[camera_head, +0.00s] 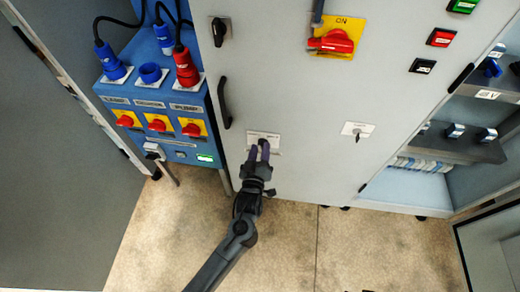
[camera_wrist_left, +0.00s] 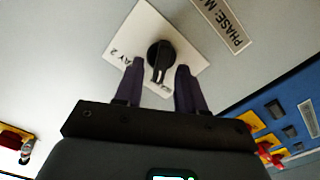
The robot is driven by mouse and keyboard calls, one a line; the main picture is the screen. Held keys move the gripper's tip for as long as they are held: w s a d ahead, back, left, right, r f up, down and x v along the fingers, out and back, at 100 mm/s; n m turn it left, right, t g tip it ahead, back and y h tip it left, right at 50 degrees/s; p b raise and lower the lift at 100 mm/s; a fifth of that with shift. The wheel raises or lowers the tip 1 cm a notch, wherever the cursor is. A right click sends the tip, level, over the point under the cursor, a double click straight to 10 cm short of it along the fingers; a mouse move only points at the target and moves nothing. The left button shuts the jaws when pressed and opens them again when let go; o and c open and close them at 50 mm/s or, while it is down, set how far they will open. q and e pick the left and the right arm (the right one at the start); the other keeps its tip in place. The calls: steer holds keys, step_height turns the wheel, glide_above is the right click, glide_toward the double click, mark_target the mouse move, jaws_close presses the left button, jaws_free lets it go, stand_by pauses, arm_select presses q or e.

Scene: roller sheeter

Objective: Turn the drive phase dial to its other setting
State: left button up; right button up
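The drive phase dial (camera_wrist_left: 160,55) is a black round knob with a bar handle on a white plate (camera_wrist_left: 188,28), low on the grey cabinet front. The plate's lettering is partly hidden; "AY 2" can be read, and a label beside it starts "PHASE: M". In the head view the plate (camera_head: 263,135) shows, but my gripper hides the knob. My left gripper (camera_head: 259,147) is in front of the dial. Its two dark fingers are apart, one on each side of the knob's handle; whether they touch it cannot be told. My right gripper is out of view.
A black door handle (camera_head: 224,103) and a blue socket panel (camera_head: 150,95) with red switches stand to the left. A key switch (camera_head: 357,131) is to the right. A red-on-yellow main switch (camera_head: 335,40) is above. The floor below is clear.

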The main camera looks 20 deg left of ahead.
arm_select(q)
steer(key=p+v, duration=0.3)
steer(key=v, duration=0.7)
steer(key=shift+s, duration=0.25)
stand_by(0.3)
